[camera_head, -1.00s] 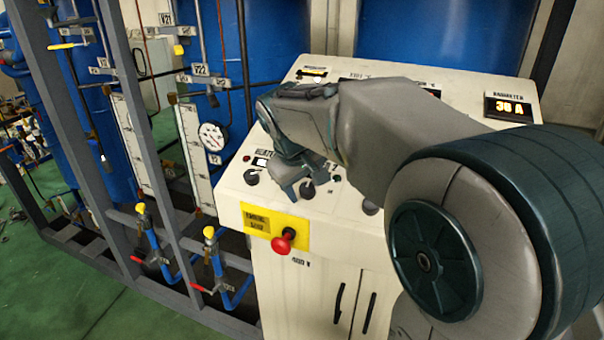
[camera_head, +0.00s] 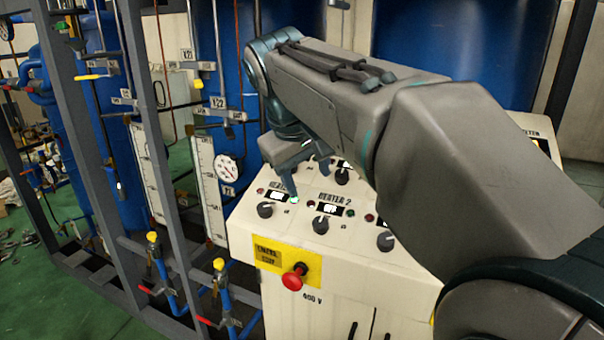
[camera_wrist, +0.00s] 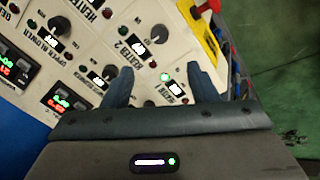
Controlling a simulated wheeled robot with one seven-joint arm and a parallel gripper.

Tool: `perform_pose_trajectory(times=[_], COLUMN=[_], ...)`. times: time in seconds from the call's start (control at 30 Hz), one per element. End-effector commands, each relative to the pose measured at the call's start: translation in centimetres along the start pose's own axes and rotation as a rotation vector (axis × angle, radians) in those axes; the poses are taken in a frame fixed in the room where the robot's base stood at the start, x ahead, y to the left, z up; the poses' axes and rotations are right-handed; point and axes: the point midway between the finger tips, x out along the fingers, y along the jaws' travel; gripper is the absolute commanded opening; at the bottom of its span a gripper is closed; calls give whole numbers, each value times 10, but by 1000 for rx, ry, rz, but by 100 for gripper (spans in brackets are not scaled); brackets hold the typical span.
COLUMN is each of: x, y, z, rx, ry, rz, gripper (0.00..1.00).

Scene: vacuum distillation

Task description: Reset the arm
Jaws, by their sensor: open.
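My gripper (camera_head: 305,165) is above the left part of a white control console, its two fingers apart and pointing down at the panel. In the wrist view my gripper (camera_wrist: 160,80) is open, with nothing between its fingers but the panel behind. The console (camera_head: 245,222) carries several black knobs, small displays and indicator lights. A lit green light (camera_head: 294,200) is near the left heater display, and the Heater 2 knob (camera_head: 320,225) is to its right. My arm hides the right part of the panel.
A red emergency button (camera_head: 294,277) on a yellow plate is on the console's front. A grey frame (camera_head: 125,165) with blue pipes, valves and a round gauge (camera_head: 228,168) stands close on the left. Blue tanks (camera_head: 410,45) are behind. Green floor is open at lower left.

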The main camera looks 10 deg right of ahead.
Motion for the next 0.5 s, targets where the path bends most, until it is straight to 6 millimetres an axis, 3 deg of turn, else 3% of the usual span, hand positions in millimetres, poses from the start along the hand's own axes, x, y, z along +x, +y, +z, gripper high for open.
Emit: perform_pose_trajectory(times=[0.27, 0.37, 0.5], x=[5, 17, 46], y=[-2, -8, -21], z=[7, 24, 64], rx=[8, 30, 93], ry=[-2, -3, -4], rz=[-6, -23, -68], gripper=[53, 53, 53])
